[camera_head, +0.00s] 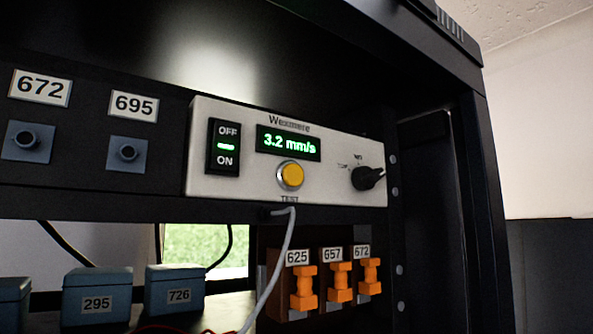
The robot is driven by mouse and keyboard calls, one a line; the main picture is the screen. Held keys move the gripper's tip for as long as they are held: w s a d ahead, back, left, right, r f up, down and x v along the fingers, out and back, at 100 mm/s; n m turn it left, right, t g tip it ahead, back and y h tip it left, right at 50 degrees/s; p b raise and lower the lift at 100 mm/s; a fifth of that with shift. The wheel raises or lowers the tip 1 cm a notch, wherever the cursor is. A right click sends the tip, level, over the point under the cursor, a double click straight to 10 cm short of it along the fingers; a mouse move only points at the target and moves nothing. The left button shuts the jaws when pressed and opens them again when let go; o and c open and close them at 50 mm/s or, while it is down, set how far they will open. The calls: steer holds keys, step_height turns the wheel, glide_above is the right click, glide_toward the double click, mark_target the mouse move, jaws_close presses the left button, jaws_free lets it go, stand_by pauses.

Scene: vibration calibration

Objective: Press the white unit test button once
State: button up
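The white unit (230,186) is a pale panel mounted in a black rack, marked "Wexmere". Its test button (290,176) is round and yellow-orange with a pale ring, above the word "TEST". A green display (288,143) above the button reads 3.2 mm/s. An OFF/ON rocker switch (223,147) with a green lit bar is to the left, and a black knob (367,178) is to the right. My gripper is not in view, and nothing touches the button.
Two dark knobs (28,141) (128,152) sit under labels 672 and 695. A grey cable (283,253) hangs from the unit's lower edge. The rack's right post (483,220) bounds the unit.

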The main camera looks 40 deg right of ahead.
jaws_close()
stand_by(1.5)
